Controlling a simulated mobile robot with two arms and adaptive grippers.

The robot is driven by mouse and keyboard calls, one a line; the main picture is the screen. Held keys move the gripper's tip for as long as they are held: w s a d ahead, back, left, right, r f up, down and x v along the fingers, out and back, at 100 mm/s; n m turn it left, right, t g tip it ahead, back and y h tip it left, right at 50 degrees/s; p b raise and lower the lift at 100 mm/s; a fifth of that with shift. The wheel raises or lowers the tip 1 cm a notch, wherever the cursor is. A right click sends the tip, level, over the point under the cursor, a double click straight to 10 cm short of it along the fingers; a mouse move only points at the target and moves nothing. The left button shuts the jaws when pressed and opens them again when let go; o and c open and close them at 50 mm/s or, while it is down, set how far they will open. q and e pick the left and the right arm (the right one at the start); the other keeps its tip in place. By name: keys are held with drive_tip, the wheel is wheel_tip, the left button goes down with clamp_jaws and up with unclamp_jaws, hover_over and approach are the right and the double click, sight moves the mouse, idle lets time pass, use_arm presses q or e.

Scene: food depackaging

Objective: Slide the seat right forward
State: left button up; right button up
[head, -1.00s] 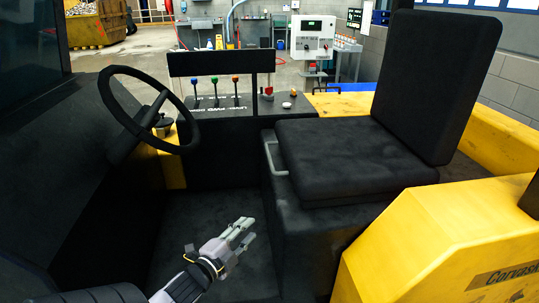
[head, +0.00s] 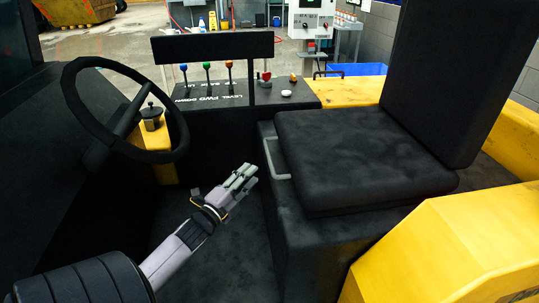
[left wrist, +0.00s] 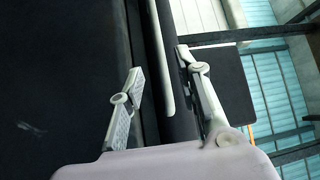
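The black seat (head: 365,155), with its upright backrest (head: 462,75), stands on a dark base at the right of the cab. A pale grey handle (head: 268,158) sticks out from the seat's left side, below the cushion. In the left wrist view, the handle (left wrist: 160,60) runs as a pale bar in the gap between the spread fingers of my left gripper (left wrist: 159,62). I cannot tell whether they touch it. My right gripper is not in view.
A steering wheel (head: 72,98) stands at the left. A lever console (head: 215,92) with coloured knobs is ahead. A yellow body panel (head: 450,245) borders the seat at the lower right. The dark footwell between wheel and seat base is free around my left arm.

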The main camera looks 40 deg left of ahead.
sight(269, 155)
use_arm(q)
drive_tip(key=w, duration=0.3)
drive_tip(key=w+a, duration=0.1)
drive_tip(key=w, duration=0.3)
drive_tip(key=w+r, duration=0.1)
drive_tip(key=w, duration=0.2)
drive_tip(key=shift+w+a+r+p, duration=0.1)
drive_tip(key=shift+w+a+p, duration=0.1)
drive_tip(key=shift+p, duration=0.2)
clamp_jaws()
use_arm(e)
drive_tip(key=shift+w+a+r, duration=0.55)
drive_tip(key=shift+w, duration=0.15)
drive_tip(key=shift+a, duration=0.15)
